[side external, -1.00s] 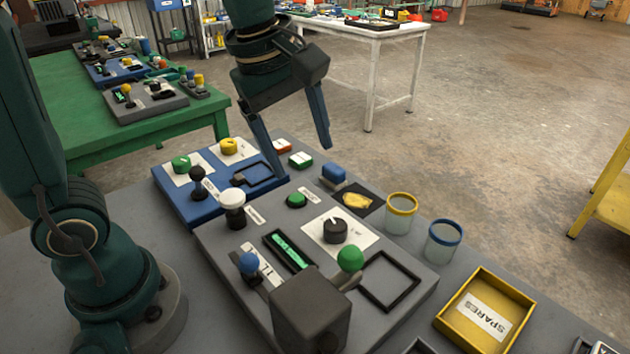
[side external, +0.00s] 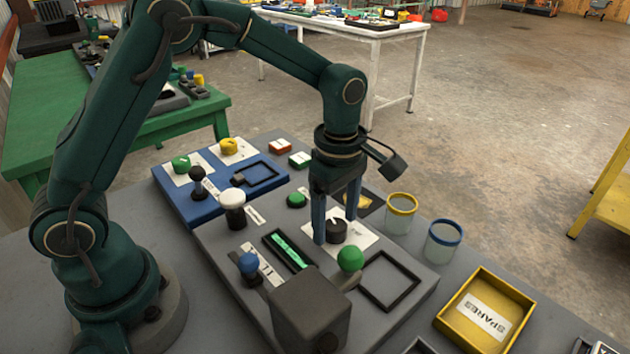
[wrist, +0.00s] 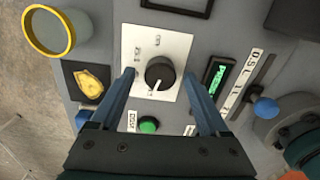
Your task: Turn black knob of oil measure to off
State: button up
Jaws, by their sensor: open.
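The black knob (side external: 336,230) sits on a white label plate (side external: 362,240) on the grey panel (side external: 222,243). In the wrist view the knob (wrist: 160,74) shows a white pointer line aimed down toward my gripper's side. My gripper (side external: 336,232) is open, pointing down, with its fingers on either side of the knob in the side view. In the wrist view the fingers of my gripper (wrist: 160,85) straddle the knob, with gaps on both sides. Contact is not visible. The label's small print is too small to read surely.
On the panel stand a green-ball lever (side external: 350,259), a blue-ball lever (side external: 249,263), a white-topped knob (side external: 232,197), a green button (side external: 297,200) and a lit display (side external: 288,251). Jars with yellow (side external: 402,203) and blue (side external: 444,232) rims and a yellow spares tray (side external: 446,318) stand right.

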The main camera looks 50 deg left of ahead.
jog(key=shift+f, duration=0.3)
jog(key=shift+c, duration=0.3)
grip_shut()
